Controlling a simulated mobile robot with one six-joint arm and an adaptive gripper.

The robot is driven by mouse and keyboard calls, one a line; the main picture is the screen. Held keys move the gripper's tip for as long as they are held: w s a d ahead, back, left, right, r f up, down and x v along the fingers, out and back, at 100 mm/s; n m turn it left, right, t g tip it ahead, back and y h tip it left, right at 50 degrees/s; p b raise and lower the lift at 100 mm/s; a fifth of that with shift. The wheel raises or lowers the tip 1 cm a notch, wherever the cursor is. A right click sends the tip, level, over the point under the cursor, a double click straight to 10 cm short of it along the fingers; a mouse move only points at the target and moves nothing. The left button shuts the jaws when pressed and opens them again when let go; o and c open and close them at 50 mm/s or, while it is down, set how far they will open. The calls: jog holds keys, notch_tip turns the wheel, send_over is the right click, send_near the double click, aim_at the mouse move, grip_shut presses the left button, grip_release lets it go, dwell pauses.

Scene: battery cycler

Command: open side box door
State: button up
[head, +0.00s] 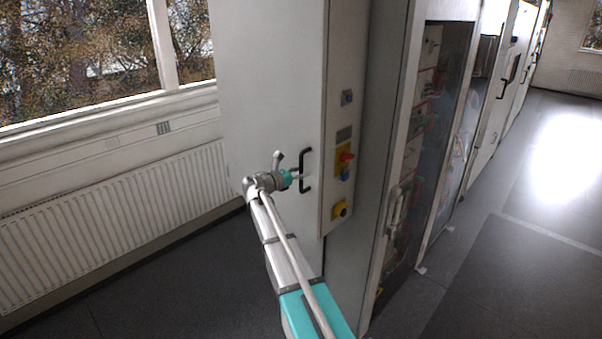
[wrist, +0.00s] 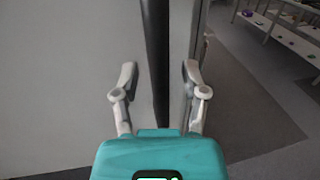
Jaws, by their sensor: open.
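The side box door (head: 270,80) is a tall pale panel on the side of the cabinet in the head view, and it looks shut. Its black bow handle (head: 305,160) stands upright near the panel's right edge. My gripper (head: 297,175) is at the handle, coming from the left. In the wrist view, the two fingers of my gripper (wrist: 159,68) are spread wide. The dark vertical handle bar (wrist: 157,40) appears between them, with visible gaps on both sides. Contact with the bar is not visible.
A glass-fronted cabinet (head: 425,130) stands further right. A radiator (head: 110,205) lines the wall under the window. Floor (head: 170,290) is clear at lower left.

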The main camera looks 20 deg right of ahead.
jog(key=shift+c, duration=0.3)
grip_shut()
jog(key=shift+s, duration=0.1)
